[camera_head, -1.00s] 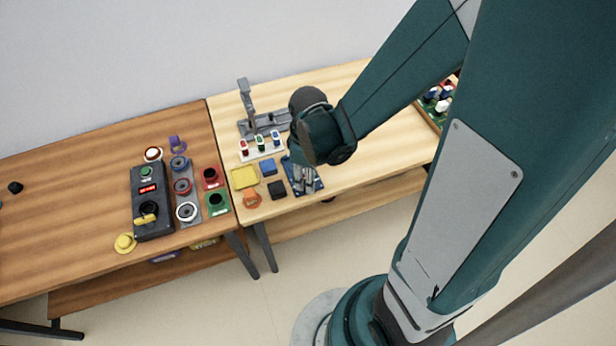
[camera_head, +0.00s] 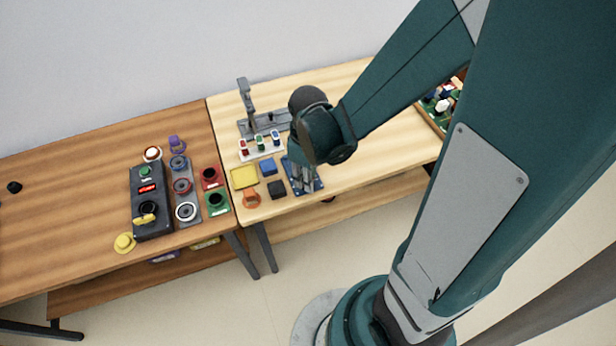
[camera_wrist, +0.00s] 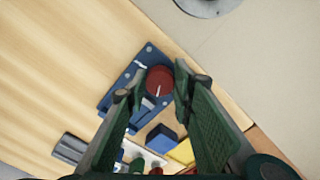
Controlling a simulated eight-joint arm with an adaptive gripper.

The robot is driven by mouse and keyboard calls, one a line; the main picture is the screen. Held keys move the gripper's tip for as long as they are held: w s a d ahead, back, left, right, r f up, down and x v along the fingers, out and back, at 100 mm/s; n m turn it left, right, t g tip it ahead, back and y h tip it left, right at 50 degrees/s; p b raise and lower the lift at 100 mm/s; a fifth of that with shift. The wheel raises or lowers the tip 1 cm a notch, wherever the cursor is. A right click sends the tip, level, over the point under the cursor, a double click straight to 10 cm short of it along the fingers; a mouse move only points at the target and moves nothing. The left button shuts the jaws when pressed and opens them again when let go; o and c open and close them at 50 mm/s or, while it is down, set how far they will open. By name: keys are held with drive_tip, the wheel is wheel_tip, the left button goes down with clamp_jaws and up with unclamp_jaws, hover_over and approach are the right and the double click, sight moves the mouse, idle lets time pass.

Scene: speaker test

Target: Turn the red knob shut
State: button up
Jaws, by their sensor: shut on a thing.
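The red knob (camera_wrist: 160,80) is a round red disc with a white pointer line, seen from above in the wrist view. It sits at one end of a blue plate (camera_wrist: 110,96) with grey bolts. The same blue plate (camera_head: 316,185) shows on the light wooden table in the head view. My gripper (camera_wrist: 158,87) has one finger on each side of the red knob and is shut on it. In the head view, my gripper (camera_head: 303,178) is over the blue plate and hides the knob there. The exact finger contact is hard to see.
Beside the plate lie a yellow block (camera_head: 244,177), a blue block (camera_head: 267,167), a black block (camera_head: 277,190) and an orange piece (camera_head: 251,198). A dark control box (camera_head: 152,200) is on the brown table.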

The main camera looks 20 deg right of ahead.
drive_tip(key=m, duration=0.5)
drive_tip(key=shift+b, duration=0.4)
drive_tip(key=m, duration=0.5)
drive_tip(key=shift+a, duration=0.15)
drive_tip(key=shift+m+b, duration=0.3)
drive_tip(key=o, duration=0.6)
drive_tip(key=shift+r, duration=0.15)
drive_tip(key=shift+r, duration=5.85)
drive_tip(key=shift+o, duration=0.4)
